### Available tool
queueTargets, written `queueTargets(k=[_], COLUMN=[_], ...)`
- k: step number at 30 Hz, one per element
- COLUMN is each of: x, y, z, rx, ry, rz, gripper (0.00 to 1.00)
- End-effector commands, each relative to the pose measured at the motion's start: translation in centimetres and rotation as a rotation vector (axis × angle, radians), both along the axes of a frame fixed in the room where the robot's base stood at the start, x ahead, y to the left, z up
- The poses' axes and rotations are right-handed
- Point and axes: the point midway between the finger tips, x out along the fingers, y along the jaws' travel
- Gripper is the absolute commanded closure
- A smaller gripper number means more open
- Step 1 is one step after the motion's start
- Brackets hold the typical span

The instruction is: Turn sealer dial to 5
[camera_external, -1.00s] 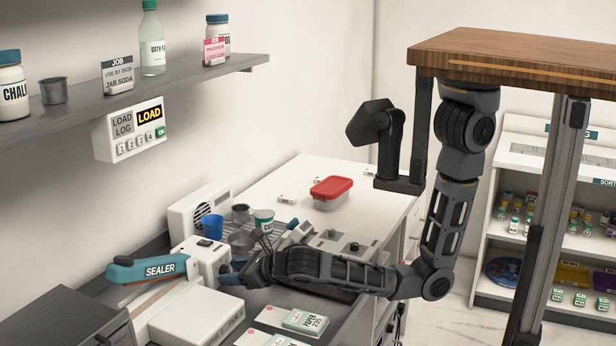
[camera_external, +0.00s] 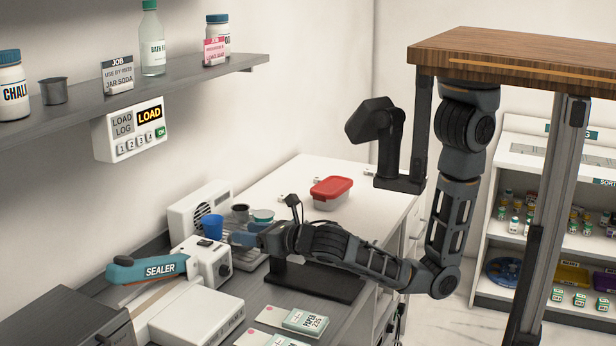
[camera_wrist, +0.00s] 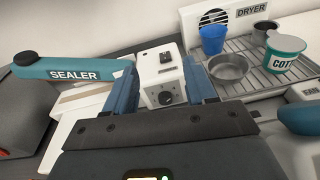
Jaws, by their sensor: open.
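The sealer has a teal arm (camera_external: 147,269) labelled SEALER and a white control box (camera_external: 202,258). Its dark round dial (camera_external: 223,269) is on the box's front face. In the wrist view the dial (camera_wrist: 166,98) shows between my blue fingers, and a black switch (camera_wrist: 165,57) is on top of the box. The dial's setting is too small to read. My gripper (camera_external: 238,239) is open and empty, above and to the right of the dial in the external view. The wrist view also shows my gripper (camera_wrist: 160,72), with a finger at each side of the box.
A white box (camera_external: 197,317) and paper packets (camera_external: 305,321) lie in front. A red-lidded container (camera_external: 331,191) sits farther back.

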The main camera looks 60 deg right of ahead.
Motion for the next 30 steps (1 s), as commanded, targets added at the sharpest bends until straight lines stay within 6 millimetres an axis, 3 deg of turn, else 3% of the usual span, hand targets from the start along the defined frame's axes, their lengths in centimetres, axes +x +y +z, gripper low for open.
queueTargets(k=[14,20,26,30], x=[1.5,1.9,1.8,1.5], y=[-3.9,-6.9,-10.6,-12.9], z=[7.7,9.8,9.9,9.0], rx=[0.289,0.389,0.453,0.483], ry=[-0.254,-0.353,-0.405,-0.407], rz=[-0.020,0.001,0.035,0.060], gripper=[0.44,0.44,0.44,0.44])
